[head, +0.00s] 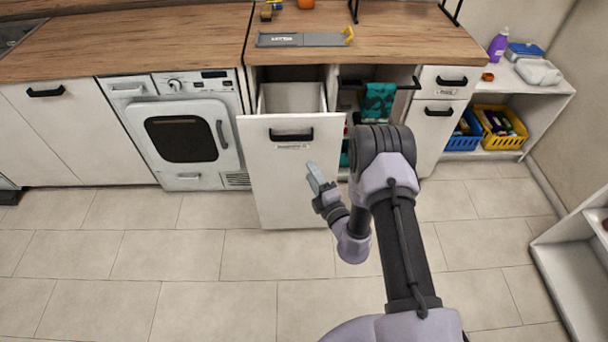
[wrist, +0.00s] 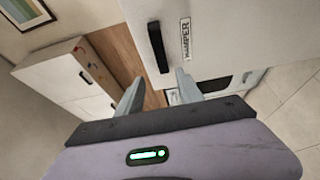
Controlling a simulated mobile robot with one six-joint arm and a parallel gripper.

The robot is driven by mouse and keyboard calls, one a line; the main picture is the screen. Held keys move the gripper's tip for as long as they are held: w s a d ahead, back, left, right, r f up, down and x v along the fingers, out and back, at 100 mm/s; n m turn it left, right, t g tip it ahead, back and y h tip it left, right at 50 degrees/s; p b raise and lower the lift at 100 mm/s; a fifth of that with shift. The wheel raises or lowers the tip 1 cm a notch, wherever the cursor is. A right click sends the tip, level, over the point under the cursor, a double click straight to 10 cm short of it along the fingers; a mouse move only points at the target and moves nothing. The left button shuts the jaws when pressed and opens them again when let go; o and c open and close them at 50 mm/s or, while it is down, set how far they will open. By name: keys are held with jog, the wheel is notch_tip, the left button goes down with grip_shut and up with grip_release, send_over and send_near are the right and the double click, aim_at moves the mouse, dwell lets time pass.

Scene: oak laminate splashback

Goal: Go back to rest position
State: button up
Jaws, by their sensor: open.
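My gripper (head: 318,178) is in front of the pulled-out white drawer front (head: 275,185), at its right side in the head view. In the wrist view its two grey fingers (wrist: 158,92) are spread apart with nothing between them. The drawer front has a black bar handle (head: 291,135), which also shows in the wrist view (wrist: 158,47) beyond the fingers. The handle appears apart from the fingers. My arm is bent, with the forearm reaching from the lower right of the head view.
A wooden counter (head: 180,42) runs above a washing machine (head: 181,138). A teal towel (head: 378,102) hangs on a rail right of the drawer. Blue (head: 463,142) and yellow (head: 499,141) baskets sit on a shelf at right. The tiled floor (head: 150,270) in front is clear.

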jog(key=shift+s+d, duration=0.2)
jog(key=shift+s, duration=0.05)
jog(key=shift+w+f, duration=0.1)
jog(key=shift+w, duration=0.05)
